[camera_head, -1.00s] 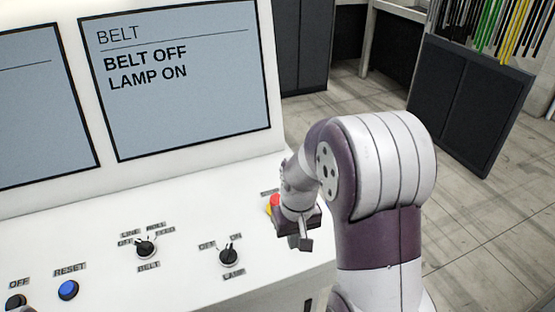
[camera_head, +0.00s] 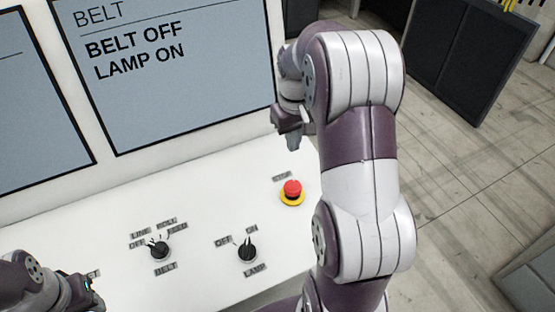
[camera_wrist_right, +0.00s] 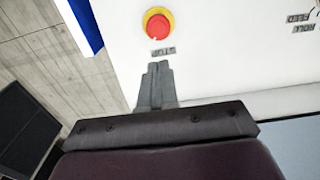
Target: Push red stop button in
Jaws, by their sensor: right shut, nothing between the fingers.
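The red stop button (camera_head: 292,188) is a red mushroom cap on a yellow ring, at the right end of the white console panel, with a STOP label behind it. It also shows at the top of the right wrist view (camera_wrist_right: 158,25). My right gripper (camera_head: 294,143) is above and behind the button, apart from it. In the right wrist view its fingers (camera_wrist_right: 158,70) are together, empty, and point towards the STOP label and button. My left gripper (camera_head: 88,298) shows only in part at the lower left; its fingers are not clear.
The belt selector (camera_head: 159,249) and lamp selector (camera_head: 246,251) stand on the console left of the button. The screen (camera_head: 170,70) behind reads BELT OFF, LAMP ON. Dark cabinets (camera_head: 470,60) stand on the floor beyond. The panel around the button is clear.

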